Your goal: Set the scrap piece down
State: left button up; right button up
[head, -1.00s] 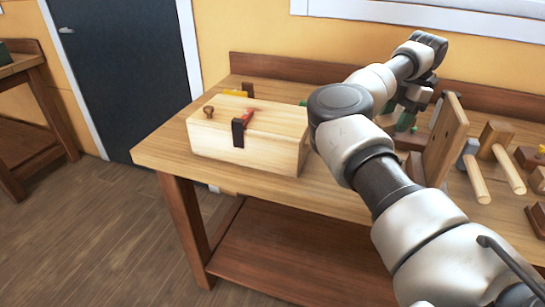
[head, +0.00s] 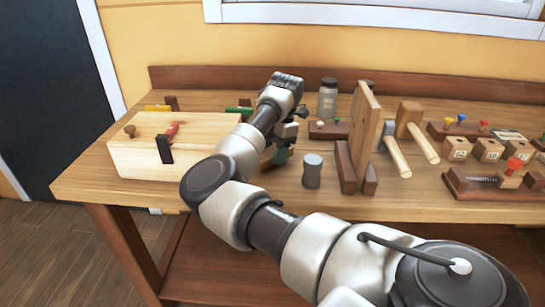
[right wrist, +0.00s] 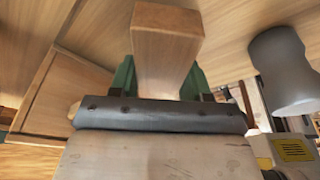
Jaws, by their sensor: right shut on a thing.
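The scrap piece appears as a plain brown wooden block (right wrist: 168,55) in the right wrist view, between the green fingers of my right gripper (right wrist: 160,84). My right gripper is shut on it. In the head view my right gripper (head: 280,155) points down over the bench, just right of a pale wooden box (head: 205,128). There the block is mostly hidden by my arm and fingers. I cannot tell whether its underside touches the bench top (head: 225,192). My left gripper is in neither view.
A dark grey cylinder (head: 312,170) stands close to the right of my gripper. A jar (head: 327,98) stands behind. The bench's front left strip is clear.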

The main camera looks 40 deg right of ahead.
jog(key=shift+x, duration=0.8)
jog(key=shift+d+f, duration=0.2)
jog(key=shift+d, duration=0.05)
jog(key=o, duration=1)
jog(key=shift+c, duration=0.2)
jog(key=shift+r, duration=0.15)
